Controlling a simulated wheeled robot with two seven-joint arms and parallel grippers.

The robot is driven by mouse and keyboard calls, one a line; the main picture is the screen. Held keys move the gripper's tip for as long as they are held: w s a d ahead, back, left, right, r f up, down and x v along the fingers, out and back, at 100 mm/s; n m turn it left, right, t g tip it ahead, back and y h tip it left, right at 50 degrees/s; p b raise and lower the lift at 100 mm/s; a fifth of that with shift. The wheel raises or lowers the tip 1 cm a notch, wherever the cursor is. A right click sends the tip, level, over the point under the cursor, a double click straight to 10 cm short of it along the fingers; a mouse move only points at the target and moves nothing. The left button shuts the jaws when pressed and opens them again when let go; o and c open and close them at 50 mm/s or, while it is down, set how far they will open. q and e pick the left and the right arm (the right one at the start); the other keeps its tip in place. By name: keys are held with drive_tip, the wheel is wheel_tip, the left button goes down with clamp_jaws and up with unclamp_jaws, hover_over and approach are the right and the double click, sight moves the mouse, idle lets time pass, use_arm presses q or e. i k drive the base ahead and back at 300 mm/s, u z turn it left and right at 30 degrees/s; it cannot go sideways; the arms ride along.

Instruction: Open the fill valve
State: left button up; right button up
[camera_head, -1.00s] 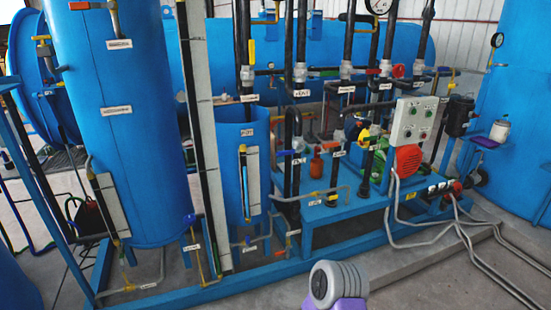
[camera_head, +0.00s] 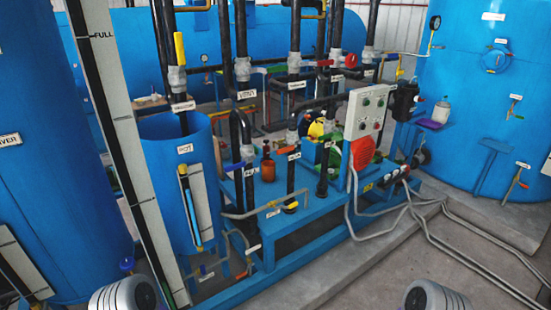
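I cannot tell which valve is the fill valve, as most labels are too small to read. Handles in view include a yellow lever (camera_head: 179,48) on the pipe above the small blue pot, a red handle (camera_head: 351,60) on the upper pipes, a blue handle (camera_head: 238,165) beside the pot, and an orange handle (camera_head: 243,273) low at the frame. A blue handle (camera_head: 127,264) is low by the large left tank. Neither gripper is in view. Only rounded grey parts of my own arms show at the bottom edge.
The small blue pot (camera_head: 172,160) stands beside a tall level board (camera_head: 125,130). A blue pump frame (camera_head: 310,210) carries pipes and a control box (camera_head: 368,112) with buttons. Grey hoses (camera_head: 450,235) cross the floor at right. A large blue tank (camera_head: 470,110) stands at right.

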sight(236, 166)
drive_tip(key=i, duration=0.85)
drive_tip(key=u, duration=0.35)
